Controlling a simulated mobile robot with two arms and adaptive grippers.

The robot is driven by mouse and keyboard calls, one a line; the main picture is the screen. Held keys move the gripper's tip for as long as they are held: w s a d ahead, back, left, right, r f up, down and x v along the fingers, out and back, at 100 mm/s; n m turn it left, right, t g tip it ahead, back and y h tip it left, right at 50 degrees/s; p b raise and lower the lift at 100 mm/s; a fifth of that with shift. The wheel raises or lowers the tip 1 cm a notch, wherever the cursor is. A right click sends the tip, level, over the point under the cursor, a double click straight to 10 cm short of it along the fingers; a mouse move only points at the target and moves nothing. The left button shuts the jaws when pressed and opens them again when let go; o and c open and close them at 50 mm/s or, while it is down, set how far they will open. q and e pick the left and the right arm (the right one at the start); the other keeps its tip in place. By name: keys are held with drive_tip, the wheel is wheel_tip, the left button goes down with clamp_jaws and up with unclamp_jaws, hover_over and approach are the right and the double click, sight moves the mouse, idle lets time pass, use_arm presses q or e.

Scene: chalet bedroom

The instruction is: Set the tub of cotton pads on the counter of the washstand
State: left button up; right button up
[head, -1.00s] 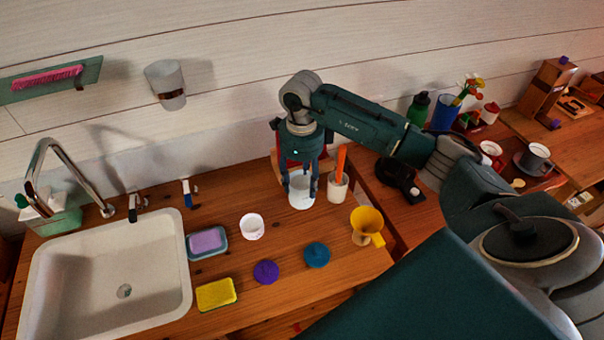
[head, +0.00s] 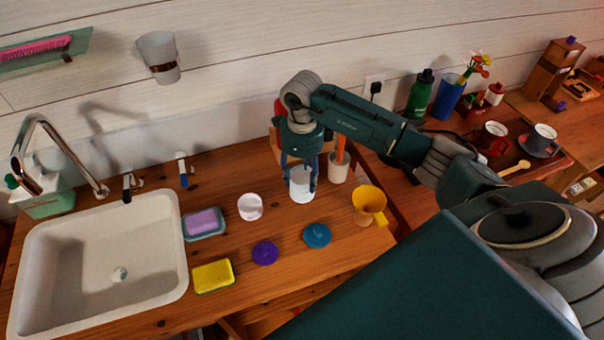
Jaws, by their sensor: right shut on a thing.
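My right gripper (head: 300,186) points down over the back right of the washstand counter (head: 345,265). Its fingers are shut on a white tub (head: 301,186), which is upright. The tub is at or just above the wood; I cannot tell if it touches. The fingers partly cover it and its contents are not clear. A second small white tub (head: 250,207) stands open on the counter to the left. My left gripper is not in view.
A white cup (head: 338,170) with an orange-handled thing stands close right of the held tub. A yellow funnel-like cup (head: 368,203), blue lid (head: 317,236), purple lid (head: 265,253), sponge (head: 213,276) and soap dish (head: 204,223) lie nearby. The sink (head: 105,260) fills the left.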

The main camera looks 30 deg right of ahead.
drive_tip(key=shift+f+b, duration=0.55)
drive_tip(key=shift+f, duration=0.05)
idle(0.3)
drive_tip(key=o, duration=1.4)
wheel_tip(320, 180, up, 12)
